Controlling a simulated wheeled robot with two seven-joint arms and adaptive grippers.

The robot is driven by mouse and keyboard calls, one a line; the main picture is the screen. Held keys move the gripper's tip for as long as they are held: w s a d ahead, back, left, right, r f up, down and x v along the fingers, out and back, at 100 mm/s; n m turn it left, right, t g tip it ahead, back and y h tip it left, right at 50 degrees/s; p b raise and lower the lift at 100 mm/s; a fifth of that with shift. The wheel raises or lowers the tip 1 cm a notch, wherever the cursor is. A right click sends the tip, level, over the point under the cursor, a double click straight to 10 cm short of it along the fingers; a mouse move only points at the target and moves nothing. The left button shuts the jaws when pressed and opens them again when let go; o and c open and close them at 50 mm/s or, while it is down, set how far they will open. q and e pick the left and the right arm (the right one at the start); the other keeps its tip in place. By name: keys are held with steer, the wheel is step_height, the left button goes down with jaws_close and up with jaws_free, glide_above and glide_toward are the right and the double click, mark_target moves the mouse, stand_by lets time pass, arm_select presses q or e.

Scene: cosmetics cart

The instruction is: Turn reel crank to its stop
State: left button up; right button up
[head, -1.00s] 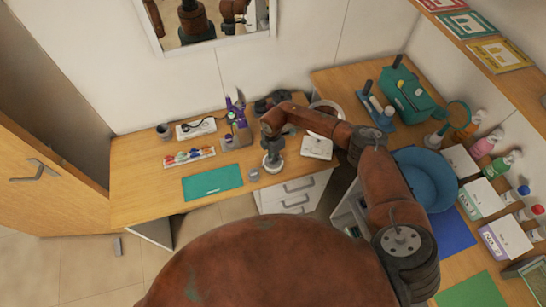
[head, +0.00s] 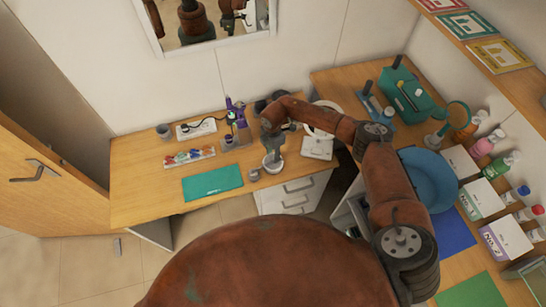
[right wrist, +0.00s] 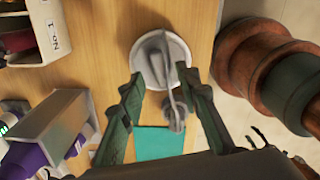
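The reel is a pale round disc (right wrist: 147,78) on the desk with a grey crank (right wrist: 176,98) across its top; in the head view its pale base (head: 272,167) shows just below my right gripper (head: 272,149). In the right wrist view, the two dark green fingers of my right gripper (right wrist: 164,84) stand apart, one on each side of the crank. I see gaps between the fingers and the crank; whether one finger touches it I cannot tell. The gripper hides much of the reel in the head view. My left gripper is not in view.
A holder with a purple tool (head: 234,113) stands behind left, a white box (head: 317,147) to the right. The desk's left front is clear.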

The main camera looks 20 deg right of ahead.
step_height(320, 180, up, 9)
stand_by(0.3)
stand_by(0.4)
